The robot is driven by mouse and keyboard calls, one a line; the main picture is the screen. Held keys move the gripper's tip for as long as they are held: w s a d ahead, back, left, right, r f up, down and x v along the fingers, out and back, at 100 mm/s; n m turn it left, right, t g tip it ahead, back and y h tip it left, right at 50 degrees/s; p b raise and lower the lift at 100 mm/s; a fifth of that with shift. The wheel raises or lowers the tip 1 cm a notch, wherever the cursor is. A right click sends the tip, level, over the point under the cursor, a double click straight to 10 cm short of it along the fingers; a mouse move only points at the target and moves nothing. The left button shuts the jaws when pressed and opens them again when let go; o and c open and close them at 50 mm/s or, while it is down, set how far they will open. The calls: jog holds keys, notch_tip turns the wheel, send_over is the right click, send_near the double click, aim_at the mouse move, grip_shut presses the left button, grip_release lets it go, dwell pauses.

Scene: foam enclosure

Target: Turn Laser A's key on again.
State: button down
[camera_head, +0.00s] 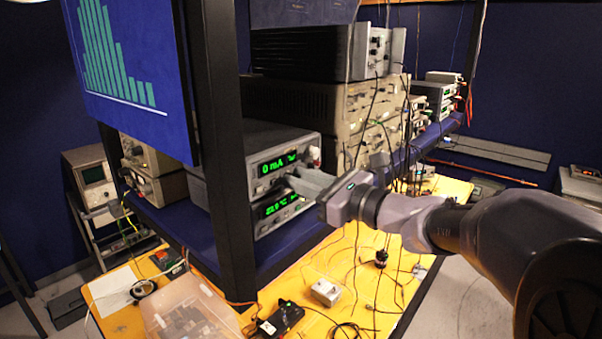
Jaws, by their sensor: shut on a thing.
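Two stacked grey instruments with green displays stand on the blue shelf left of centre. The upper unit (257,150) reads about 0 mA, and the lower unit (262,226) shows about 22 degrees. I cannot read which is labelled Laser A. My gripper (292,181) reaches in from the right, its fingertips at the front panels near the right of the displays. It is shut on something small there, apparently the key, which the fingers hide. The key's angle cannot be seen.
A black post (225,190) stands just left of the instruments, with a monitor (130,75) beside it. More instruments (375,110) with hanging cables stand to the right. The yellow bench (330,255) below holds a small box (326,292), a clear bin (185,315) and loose wires.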

jog(key=shift+m+p, duration=0.45)
jog(key=shift+m, duration=0.45)
jog(key=c, duration=1.3)
grip_release()
jog(key=shift+s+d, duration=0.1)
